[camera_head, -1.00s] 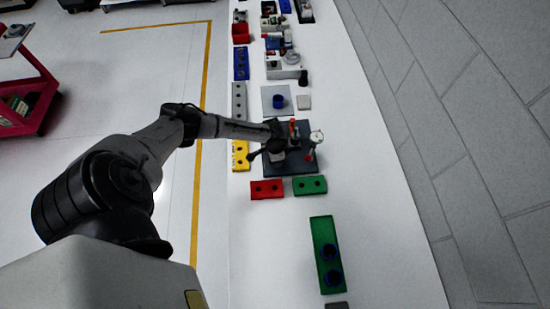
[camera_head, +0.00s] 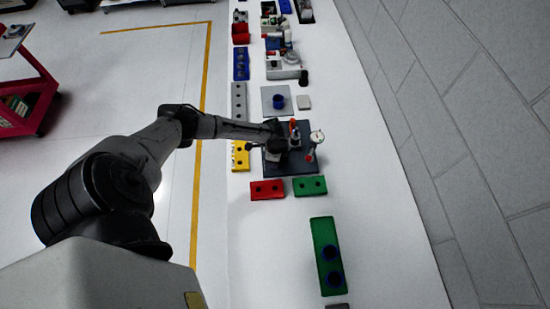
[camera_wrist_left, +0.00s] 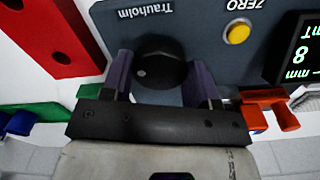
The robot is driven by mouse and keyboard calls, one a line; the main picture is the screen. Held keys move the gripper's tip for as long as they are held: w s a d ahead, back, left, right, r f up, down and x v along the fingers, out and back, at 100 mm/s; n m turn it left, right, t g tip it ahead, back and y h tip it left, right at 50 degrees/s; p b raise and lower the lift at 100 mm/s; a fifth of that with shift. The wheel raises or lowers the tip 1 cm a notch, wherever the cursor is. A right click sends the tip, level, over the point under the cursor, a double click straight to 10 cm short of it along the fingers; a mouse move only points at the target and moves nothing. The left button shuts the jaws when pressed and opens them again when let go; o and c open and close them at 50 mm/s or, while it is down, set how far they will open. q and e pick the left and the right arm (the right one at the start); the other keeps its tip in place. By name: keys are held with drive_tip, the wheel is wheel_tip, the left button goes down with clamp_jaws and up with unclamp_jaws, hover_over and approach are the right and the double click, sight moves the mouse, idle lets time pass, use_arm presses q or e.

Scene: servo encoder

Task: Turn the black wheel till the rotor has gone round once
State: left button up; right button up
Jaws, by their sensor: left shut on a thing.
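In the left wrist view the black wheel (camera_wrist_left: 160,60) is a round dark knob with a pale dot, on a dark blue-grey panel (camera_wrist_left: 205,25) marked "Trauholm". My left gripper (camera_wrist_left: 161,76) has its two purple fingers on either side of the wheel and is shut on it. In the head view my left gripper (camera_head: 281,147) is over the dark base plate (camera_head: 305,167), hiding the wheel. A round white dial (camera_head: 317,136) on a red-marked post stands right of it. I cannot make out the rotor for certain. My right gripper is in neither view.
Beside the wheel are a yellow button (camera_wrist_left: 238,33) marked "ZERO" and a display (camera_wrist_left: 302,58) with green characters. Red (camera_head: 267,189) and green (camera_head: 310,186) blocks lie close in front of the plate. A yellow block (camera_head: 240,160) lies left. The bench is clear to the right.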

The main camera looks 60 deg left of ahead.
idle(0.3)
use_arm(q)
drive_tip(key=o, duration=0.9)
wheel_tip(320, 180, up, 14)
drive_tip(key=shift+f, duration=0.1)
idle(0.8)
